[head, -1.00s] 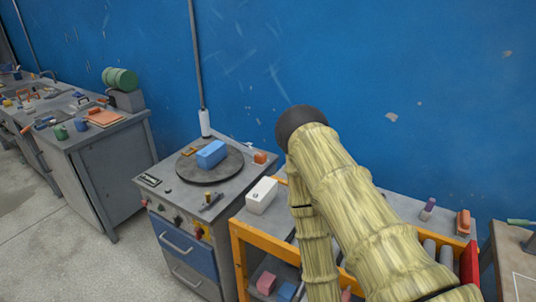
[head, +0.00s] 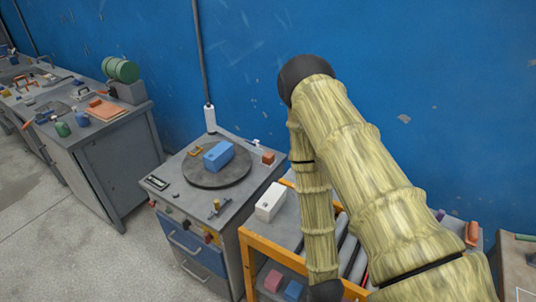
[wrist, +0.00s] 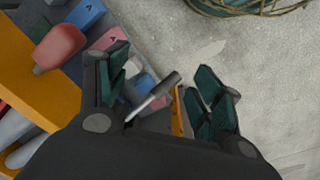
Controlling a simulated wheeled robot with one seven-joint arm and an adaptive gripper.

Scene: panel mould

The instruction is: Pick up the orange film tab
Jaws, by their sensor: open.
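I cannot single out the orange film tab for certain. In the wrist view a narrow orange strip (wrist: 178,110) shows between my fingers, partly hidden by them; I cannot tell whether it is the tab or part of the cart. My gripper (wrist: 162,65) is open, its two teal-padded fingers apart and holding nothing that I can see. A tool with a grey handle and a bright shaft (wrist: 156,94) shows between the fingers. In the head view the gripper is out of sight.
An orange-framed cart (head: 285,262) with rollers stands beside the grey cabinet (head: 190,240). A white box (head: 270,202) stands near its corner. In the wrist view a red piece (wrist: 60,47) and a blue block (wrist: 86,13) lie left. Coiled cable (wrist: 250,6) lies on the floor (wrist: 275,75).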

